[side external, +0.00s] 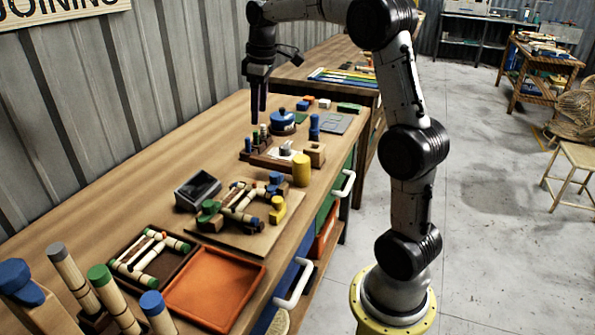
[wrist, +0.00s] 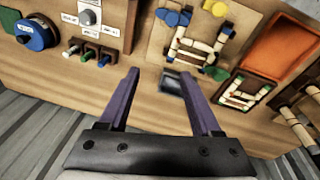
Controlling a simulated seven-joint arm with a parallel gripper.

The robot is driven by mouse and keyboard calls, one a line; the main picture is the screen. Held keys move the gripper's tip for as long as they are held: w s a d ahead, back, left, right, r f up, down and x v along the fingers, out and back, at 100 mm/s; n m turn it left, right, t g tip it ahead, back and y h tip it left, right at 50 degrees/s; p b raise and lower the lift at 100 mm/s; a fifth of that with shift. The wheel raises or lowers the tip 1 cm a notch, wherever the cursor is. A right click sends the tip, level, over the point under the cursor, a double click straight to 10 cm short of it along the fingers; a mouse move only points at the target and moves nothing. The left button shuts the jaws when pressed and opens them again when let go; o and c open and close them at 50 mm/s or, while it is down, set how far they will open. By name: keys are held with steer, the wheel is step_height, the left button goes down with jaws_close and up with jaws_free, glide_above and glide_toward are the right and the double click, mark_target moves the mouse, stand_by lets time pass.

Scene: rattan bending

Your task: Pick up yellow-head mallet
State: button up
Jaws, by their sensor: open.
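I cannot pick out a yellow-head mallet for certain. A yellow upright cylinder (side external: 301,170) stands near the front edge of the bench in the side view; whether it is a mallet head I cannot tell. My gripper (side external: 258,115) hangs with its purple fingers pointing down, above the bench behind the small tool rack (side external: 262,158).
A board with a bamboo frame (side external: 240,215) and yellow, blue and green blocks sits mid-bench. A blue round device (side external: 283,122) stands beyond the rack. Bench along the wall is clear.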

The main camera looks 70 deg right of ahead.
steer(key=d+f+m+g, duration=0.1)
steer(key=d+f, duration=0.5)
steer(key=d, duration=0.1)
steer(key=m+y, duration=0.1)
glide_above(284, 163)
step_height(284, 163, down, 4)
steer(key=shift+g, duration=0.4)
steer(key=f, duration=0.7)
steer(key=shift+d+f, duration=0.25)
steer(key=shift+f, duration=0.15)
steer(key=shift+a+f, duration=0.2)
steer(key=shift+f, duration=2.75)
steer(key=shift+c, duration=0.2)
jaws_close()
steer(key=shift+r, duration=0.1)
